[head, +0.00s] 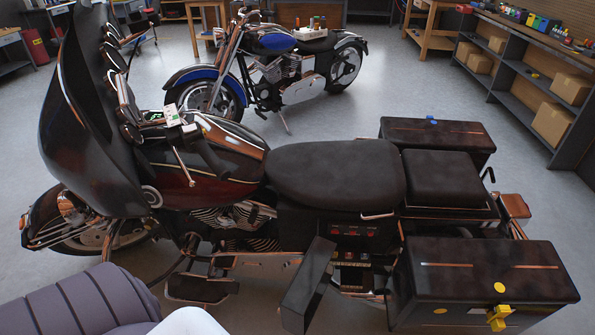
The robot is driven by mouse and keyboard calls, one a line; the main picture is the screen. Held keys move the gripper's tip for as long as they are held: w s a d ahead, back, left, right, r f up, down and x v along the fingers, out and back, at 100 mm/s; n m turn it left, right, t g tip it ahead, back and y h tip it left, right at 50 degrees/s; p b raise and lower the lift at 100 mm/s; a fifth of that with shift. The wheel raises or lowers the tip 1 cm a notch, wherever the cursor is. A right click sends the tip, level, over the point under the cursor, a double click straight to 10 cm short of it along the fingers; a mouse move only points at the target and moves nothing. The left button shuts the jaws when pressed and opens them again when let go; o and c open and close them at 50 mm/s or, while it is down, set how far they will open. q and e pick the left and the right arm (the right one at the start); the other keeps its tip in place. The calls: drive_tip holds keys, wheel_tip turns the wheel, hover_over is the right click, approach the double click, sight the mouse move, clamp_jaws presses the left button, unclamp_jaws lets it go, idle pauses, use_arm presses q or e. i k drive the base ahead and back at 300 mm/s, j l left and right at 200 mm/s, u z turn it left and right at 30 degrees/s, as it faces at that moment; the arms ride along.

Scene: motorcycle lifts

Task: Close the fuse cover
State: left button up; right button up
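A large dark red and black touring motorcycle (215,170) stands side-on across the view. Below its seat, a compartment (352,257) in the side shows several red parts and, lower down, a row of small fuse-like parts. A flat dark panel (308,285), which looks like the fuse cover, stands swung outward at the left of this compartment, leaving it exposed. The panel is tilted and its lower end reaches toward the bottom of the view. Neither gripper is in view, and nothing is seen touching the panel.
Two hard side cases stand at the rear; the near one (480,275) has a yellow latch and juts toward me, right of the compartment. A footboard (200,289) sticks out left of the panel. A blue motorcycle (270,70) and shelves (520,75) stand behind.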

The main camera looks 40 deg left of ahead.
sight(299, 304)
drive_tip(key=j+z, duration=0.1)
drive_tip(key=j, duration=0.7)
drive_tip(key=j+z, duration=0.15)
drive_tip(key=j, duration=0.65)
drive_tip(key=k+j+z, duration=0.1)
drive_tip(key=j, duration=0.65)
